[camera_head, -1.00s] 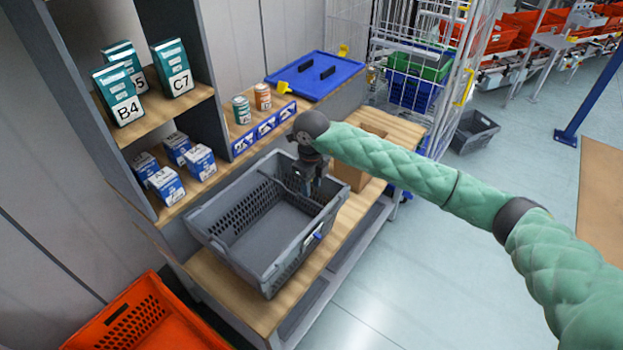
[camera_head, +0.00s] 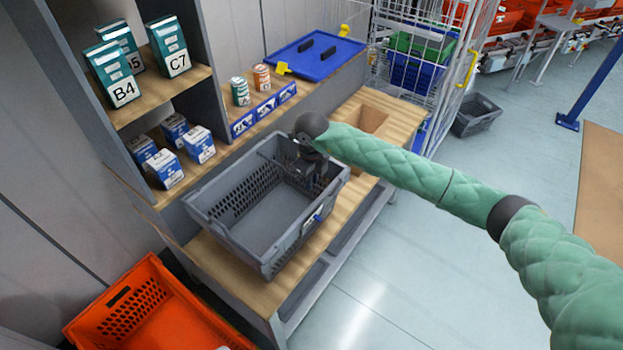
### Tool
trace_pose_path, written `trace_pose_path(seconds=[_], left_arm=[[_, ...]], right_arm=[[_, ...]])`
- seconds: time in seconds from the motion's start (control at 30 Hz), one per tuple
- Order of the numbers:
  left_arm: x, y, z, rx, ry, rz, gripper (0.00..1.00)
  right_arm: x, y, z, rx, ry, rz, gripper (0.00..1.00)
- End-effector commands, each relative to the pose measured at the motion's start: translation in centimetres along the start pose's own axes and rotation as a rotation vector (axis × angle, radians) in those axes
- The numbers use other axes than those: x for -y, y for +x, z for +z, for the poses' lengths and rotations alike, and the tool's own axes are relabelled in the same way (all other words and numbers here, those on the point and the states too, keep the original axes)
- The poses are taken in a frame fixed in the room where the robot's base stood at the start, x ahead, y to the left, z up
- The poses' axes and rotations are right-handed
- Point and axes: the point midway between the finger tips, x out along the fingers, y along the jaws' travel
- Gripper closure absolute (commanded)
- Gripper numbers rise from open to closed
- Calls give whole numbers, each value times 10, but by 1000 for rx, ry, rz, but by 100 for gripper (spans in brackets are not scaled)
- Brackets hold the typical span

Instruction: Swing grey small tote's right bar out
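The grey small tote (camera_head: 262,262) stands upright and empty on the wooden bench, with perforated walls. A thin bar (camera_head: 276,164) shows at its far right end, close to my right gripper. My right arm comes in from the right, and my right gripper (camera_head: 312,188) points down at the tote's far right corner, at or just inside the rim. Its fingers are small, dark and partly hidden against the tote, so I cannot tell whether they are open or touch the bar. My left gripper is not in view.
An orange tote (camera_head: 128,312) sits low at the left. A shelf with boxes (camera_head: 118,82) rises behind the bench. A cardboard box (camera_head: 372,120) is behind my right gripper.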

Motion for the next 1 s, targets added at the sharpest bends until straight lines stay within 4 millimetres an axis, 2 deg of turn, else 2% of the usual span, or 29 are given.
trace_pose_path(seconds=[0.27,0.53,1.0], left_arm=[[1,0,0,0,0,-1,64],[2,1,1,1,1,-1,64],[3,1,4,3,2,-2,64]], right_arm=[[0,-1,0,0,0,0,94],[-1,-16,0,1,0,-1,94],[0,-23,0,1,0,-1,94]])
